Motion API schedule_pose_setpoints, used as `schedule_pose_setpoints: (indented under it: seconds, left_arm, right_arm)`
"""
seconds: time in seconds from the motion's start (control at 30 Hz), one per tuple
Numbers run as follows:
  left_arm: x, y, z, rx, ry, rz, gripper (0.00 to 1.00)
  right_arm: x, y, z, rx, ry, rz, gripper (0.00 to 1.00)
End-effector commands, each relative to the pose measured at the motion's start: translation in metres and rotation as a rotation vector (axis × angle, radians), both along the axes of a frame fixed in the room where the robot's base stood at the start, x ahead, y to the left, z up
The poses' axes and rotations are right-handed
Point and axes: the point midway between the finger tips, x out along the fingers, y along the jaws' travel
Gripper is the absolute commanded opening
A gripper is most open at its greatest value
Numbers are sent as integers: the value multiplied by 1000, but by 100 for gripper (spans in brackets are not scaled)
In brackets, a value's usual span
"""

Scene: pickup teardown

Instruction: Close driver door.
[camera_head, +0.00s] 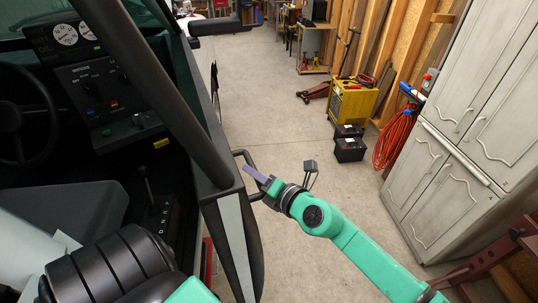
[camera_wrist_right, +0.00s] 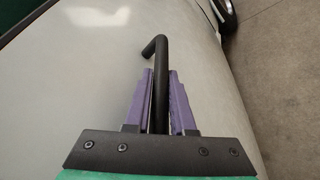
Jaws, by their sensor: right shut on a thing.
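The driver door (camera_head: 232,238) is a pale panel with black trim and a black upper frame, running down the middle of the head view. The cab interior is on its left. A black bar handle (camera_head: 240,157) stands out from the door's right side. My right gripper (camera_head: 250,171) is at this handle, its purple fingers shut on it. In the right wrist view, the fingers (camera_wrist_right: 160,88) lie on either side of the black handle (camera_wrist_right: 160,55), with the pale door surface (camera_wrist_right: 80,70) behind. How far the door stands open is hard to tell. My left gripper is not in view.
The steering wheel (camera_head: 22,115), dashboard and gear lever (camera_head: 147,183) are at left. A side mirror (camera_head: 222,25) is ahead. Grey floor (camera_head: 295,125) lies clear right of the truck. A grey cabinet (camera_head: 455,140), red hose (camera_head: 393,140) and yellow machine (camera_head: 352,103) stand at right.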

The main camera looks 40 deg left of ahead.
Motion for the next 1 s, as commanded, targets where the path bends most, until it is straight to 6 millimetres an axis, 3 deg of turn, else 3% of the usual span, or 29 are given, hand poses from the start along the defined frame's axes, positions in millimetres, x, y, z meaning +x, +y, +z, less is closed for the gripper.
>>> schedule_pose_setpoints:
  seconds: [0.5,0.53,0.6,1.0]
  left_arm:
    - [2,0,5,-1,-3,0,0]
    - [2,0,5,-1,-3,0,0]
    - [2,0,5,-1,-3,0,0]
    - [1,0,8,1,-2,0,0]
  right_arm:
    - [0,6,5,12,-4,-17,0]
    - [0,6,5,12,-4,-17,34]
    - [0,6,5,11,-3,-15,52]
    - [-2,-1,5,5,-4,-12,52]
